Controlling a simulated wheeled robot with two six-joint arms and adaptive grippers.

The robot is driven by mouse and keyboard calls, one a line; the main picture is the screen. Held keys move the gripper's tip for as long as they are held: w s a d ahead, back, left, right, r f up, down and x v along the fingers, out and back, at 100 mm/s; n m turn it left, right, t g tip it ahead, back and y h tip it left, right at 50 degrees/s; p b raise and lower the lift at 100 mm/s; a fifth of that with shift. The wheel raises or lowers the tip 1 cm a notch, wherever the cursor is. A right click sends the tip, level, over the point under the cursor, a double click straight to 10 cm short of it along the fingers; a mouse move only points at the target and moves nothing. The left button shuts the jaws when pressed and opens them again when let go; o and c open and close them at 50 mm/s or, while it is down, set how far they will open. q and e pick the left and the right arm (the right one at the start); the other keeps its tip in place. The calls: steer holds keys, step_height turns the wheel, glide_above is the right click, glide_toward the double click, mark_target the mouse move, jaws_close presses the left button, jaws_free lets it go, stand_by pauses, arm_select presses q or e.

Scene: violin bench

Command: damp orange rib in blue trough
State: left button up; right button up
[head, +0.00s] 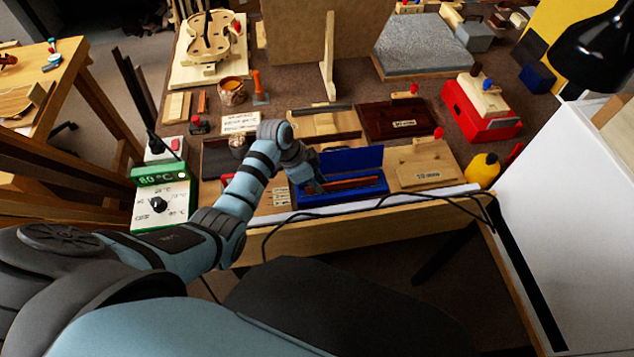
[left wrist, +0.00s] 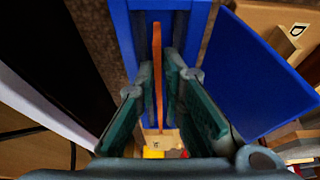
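The blue trough (head: 372,196) sits near the front edge of the bench, with its blue lid (head: 352,160) standing open behind it. The orange rib (head: 352,183), a thin strip, lies lengthwise in the trough. The left wrist view shows the orange rib (left wrist: 157,60) on edge between the trough's blue walls (left wrist: 122,35). My left gripper (head: 312,184) is at the left end of the trough. In the left wrist view its fingers (left wrist: 160,92) are apart, one on each side of the rib, with gaps visible. Whether the rib is wet cannot be told. My right gripper is not in view.
A wooden block (head: 425,165) with a red knob stands right of the trough, and a yellow bottle (head: 482,170) beyond it. A black cable (head: 400,198) runs along the front edge.

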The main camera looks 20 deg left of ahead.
arm_select(q)
steer(key=shift+o, duration=0.8)
steer(key=shift+r, duration=0.15)
steer(key=v, duration=1.1)
steer(key=shift+r, duration=0.35)
steer(key=shift+s+a, duration=0.1)
